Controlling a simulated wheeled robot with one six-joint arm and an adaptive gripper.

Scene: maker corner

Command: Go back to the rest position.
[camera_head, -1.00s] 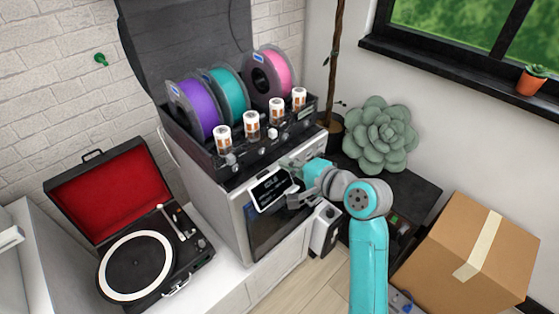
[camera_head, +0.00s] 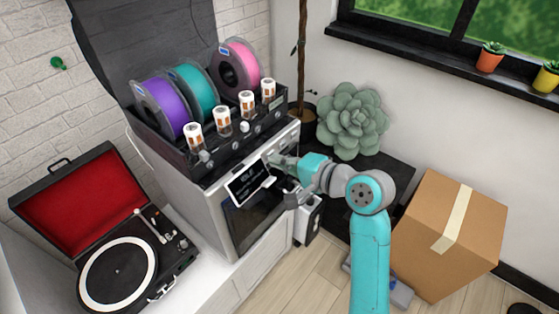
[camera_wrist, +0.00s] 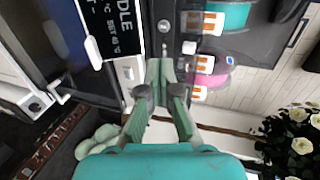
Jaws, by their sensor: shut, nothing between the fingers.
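My gripper (camera_wrist: 160,85) is shut and empty in the wrist view, its fingertips together in front of the grey 3D printer. In the head view my gripper (camera_head: 279,174) is at the printer's front, beside the tilted screen (camera_head: 248,182). I cannot tell whether it touches the printer (camera_head: 208,213). The screen (camera_wrist: 108,25) also shows in the wrist view, left of the fingertips. My teal arm comes up from the bottom of the head view.
Spools and small jars sit on the printer's top. An open record player (camera_head: 118,272) stands left. A cardboard box (camera_head: 430,235) is at the right, near my arm. A succulent (camera_head: 352,120) stands behind on a dark table. Some wooden floor (camera_head: 290,275) is clear.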

